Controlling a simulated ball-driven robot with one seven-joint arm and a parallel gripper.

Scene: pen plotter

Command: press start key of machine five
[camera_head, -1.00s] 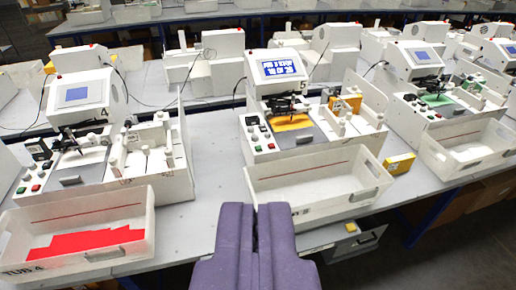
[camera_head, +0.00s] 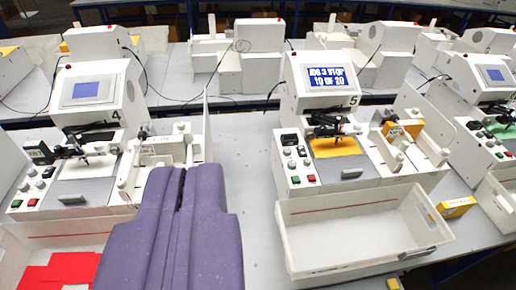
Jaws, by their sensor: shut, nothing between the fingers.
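Machine five (camera_head: 300,98) is a white pen plotter marked 5, right of the picture's middle. Its lit blue screen (camera_head: 325,76) reads a job 3 stop message, 10 of 20. On its front left panel are a green key (camera_head: 295,180), a red key (camera_head: 311,178) and several dark and white knobs above them. An orange piece (camera_head: 335,148) lies on its bed under the pen carriage. My purple gripper (camera_head: 187,172) is shut and empty, left of machine five and in front of machine four's right side, apart from the keys.
Machine four (camera_head: 113,88) stands at the left; its tub (camera_head: 20,245) with red sheets is partly hidden by my gripper. An empty white tub (camera_head: 300,235) stands before machine five, and a yellow box (camera_head: 457,207) to its right. Bare table (camera_head: 240,150) lies between both machines.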

